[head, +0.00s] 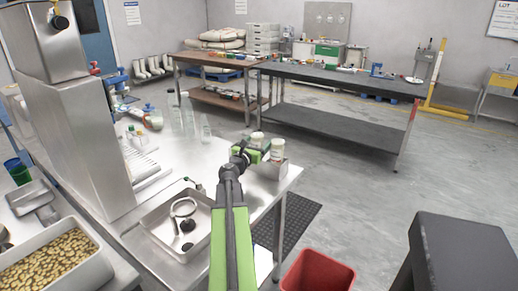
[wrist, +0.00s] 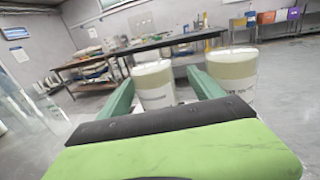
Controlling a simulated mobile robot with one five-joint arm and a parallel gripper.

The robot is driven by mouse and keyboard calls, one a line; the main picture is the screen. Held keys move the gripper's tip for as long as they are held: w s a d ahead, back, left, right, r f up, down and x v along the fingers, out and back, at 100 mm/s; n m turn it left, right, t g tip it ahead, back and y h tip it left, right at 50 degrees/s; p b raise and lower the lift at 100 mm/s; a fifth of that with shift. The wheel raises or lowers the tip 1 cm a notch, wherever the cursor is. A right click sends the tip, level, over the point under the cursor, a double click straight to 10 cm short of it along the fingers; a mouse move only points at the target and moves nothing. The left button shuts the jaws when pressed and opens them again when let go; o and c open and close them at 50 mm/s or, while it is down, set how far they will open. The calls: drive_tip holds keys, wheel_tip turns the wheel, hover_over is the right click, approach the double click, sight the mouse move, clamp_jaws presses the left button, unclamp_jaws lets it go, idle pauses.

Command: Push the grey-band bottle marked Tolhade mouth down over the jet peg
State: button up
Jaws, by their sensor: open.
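Two pale bottles stand side by side at the right end of the steel bench. In the head view they are the left bottle (head: 257,138) and the right bottle (head: 277,150), by a small metal holder (head: 268,170). In the wrist view, one pale-banded bottle (wrist: 155,88) lies between the fingers of my open gripper (wrist: 160,76), with a gap each side. The other bottle (wrist: 231,72) is outside the right finger. Their label print is too small to read, so I cannot tell which is Tolhade. My gripper (head: 246,149) also shows in the head view. I cannot pick out the jet peg.
A metal tray (head: 152,225) with a ring-shaped tool and dark pieces lies left of my arm. Clear glass vessels (head: 205,132) stand behind it. A tall steel machine (head: 75,130) stands at left. A red bin (head: 317,272) is on the floor.

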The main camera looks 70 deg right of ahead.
drive_tip(key=shift+w+d, duration=0.1)
drive_tip(key=shift+d, duration=0.6)
drive_tip(key=shift+w+a, duration=0.1)
drive_tip(key=shift+w, duration=0.05)
drive_tip(key=shift+c, duration=0.6)
drive_tip(key=c, duration=1.3)
wheel_tip(320, 180, up, 10)
drive_tip(key=p, duration=1)
drive_tip(key=shift+r, duration=0.2)
